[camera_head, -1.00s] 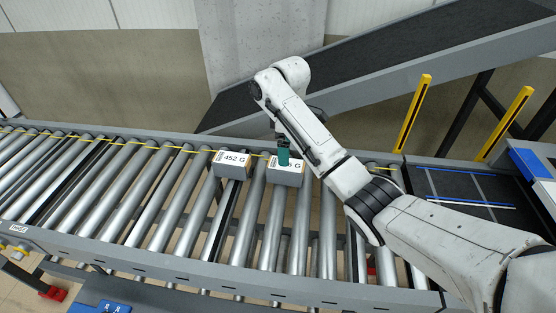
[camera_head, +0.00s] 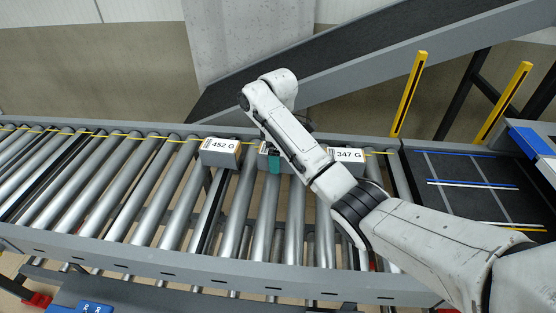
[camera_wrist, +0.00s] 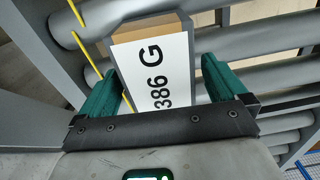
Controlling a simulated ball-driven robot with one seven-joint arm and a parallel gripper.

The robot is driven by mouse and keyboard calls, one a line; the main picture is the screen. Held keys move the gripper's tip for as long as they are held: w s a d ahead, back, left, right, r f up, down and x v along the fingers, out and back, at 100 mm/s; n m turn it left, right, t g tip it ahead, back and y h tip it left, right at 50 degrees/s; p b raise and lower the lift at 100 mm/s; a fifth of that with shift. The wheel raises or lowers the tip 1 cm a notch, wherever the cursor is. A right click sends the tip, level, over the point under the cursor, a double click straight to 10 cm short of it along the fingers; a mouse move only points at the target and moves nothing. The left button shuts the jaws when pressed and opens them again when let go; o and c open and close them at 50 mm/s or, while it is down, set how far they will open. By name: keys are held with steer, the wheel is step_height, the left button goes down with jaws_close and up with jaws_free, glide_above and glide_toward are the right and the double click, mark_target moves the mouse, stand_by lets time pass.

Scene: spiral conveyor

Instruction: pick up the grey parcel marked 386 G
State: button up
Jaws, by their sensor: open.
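The grey parcel marked 386 G (camera_wrist: 150,75) has a white label on top and a brown side. In the wrist view it sits between the two green fingers of my gripper (camera_wrist: 160,65), which are open on either side of it. I cannot tell if a finger touches it. In the head view the parcel (camera_head: 263,163) lies on the rollers, mostly hidden by my arm and gripper (camera_head: 273,160), with its label covered.
A parcel marked 452 G (camera_head: 220,152) lies just left of it on the roller conveyor (camera_head: 110,190). A parcel marked 347 G (camera_head: 347,156) lies to the right, partly behind my arm. Yellow posts (camera_head: 408,95) and a dark sloping belt (camera_head: 350,70) stand behind.

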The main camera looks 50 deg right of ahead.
steer(key=shift+f, duration=0.7)
steer(key=shift+c, duration=0.2)
steer(key=c, duration=1.3)
steer(key=shift+r, duration=0.1)
